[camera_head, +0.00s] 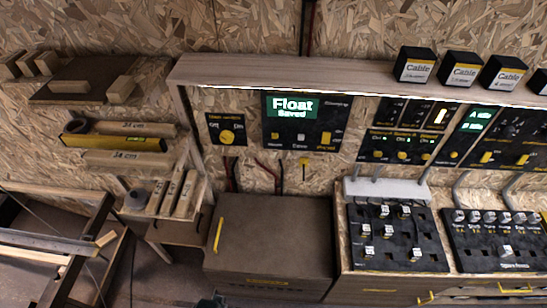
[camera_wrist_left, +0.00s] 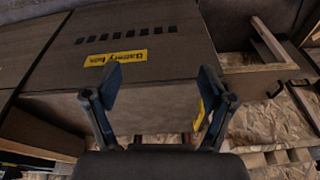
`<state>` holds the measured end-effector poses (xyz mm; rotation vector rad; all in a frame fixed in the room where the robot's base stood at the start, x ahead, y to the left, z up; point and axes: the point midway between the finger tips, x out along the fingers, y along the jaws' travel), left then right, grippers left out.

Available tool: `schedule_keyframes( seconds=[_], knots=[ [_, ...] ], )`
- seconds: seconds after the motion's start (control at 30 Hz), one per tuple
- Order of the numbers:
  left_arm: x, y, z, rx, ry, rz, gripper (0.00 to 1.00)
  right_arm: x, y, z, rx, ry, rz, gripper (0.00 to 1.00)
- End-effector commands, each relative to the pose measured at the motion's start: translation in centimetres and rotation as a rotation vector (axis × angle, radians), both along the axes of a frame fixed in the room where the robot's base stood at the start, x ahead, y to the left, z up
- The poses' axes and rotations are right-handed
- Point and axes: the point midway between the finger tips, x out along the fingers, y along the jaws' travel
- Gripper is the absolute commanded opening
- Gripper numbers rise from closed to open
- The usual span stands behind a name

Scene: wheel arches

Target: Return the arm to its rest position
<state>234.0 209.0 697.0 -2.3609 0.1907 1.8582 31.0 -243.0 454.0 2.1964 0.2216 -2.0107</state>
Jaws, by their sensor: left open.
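My left gripper (camera_wrist_left: 158,88) shows in the left wrist view with its two dark fingers spread wide apart and nothing between them. Beyond the fingers is the brown battery box (camera_wrist_left: 150,40), with a yellow label that appears upside down and a row of dark slots. In the head view the battery box (camera_head: 270,235) stands at lower middle, with a yellow handle on its lid. A small dark shape at the bottom edge of the head view may be part of my left arm; I cannot tell. My right gripper is in neither view.
A control panel with a lit screen (camera_head: 290,108) reading "Float Saved" hangs above the box. Black cable boxes (camera_head: 463,70) sit on the top shelf. Switch boards (camera_head: 395,235) stand at right. Wooden shelves (camera_head: 95,85) and a frame (camera_head: 50,242) are at left.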

Motion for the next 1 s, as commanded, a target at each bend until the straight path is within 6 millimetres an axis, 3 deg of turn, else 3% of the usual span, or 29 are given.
schedule_keyframes(
  seconds=[0.03,0.2,0.3,0.4,0.6,0.7,0.9,1.0],
  knots=[
    [-0.8,0.1,-2.8,0.002,0.02,-0.001,0.82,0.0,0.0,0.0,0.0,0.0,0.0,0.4],
    [-5.2,0.7,-12.8,0.007,0.067,-0.01,0.82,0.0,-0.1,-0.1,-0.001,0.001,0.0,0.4],
    [-9.2,1.3,-17.7,0.01,0.094,-0.017,0.82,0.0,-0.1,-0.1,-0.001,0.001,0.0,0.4],
    [-13.2,2.0,-21.1,0.014,0.117,-0.022,0.82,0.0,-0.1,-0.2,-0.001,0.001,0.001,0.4],
    [-18.9,3.2,-24.1,0.018,0.142,-0.029,0.82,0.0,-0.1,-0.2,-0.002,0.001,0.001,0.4],
    [-20.0,3.4,-24.5,0.019,0.146,-0.031,0.82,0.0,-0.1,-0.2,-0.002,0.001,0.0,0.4],
    [-20.3,3.5,-24.5,0.02,0.147,-0.031,0.82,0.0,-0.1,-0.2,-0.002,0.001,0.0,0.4],
    [-20.3,3.4,-24.5,0.02,0.147,-0.031,0.6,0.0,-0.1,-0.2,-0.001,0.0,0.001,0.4]
  ],
)
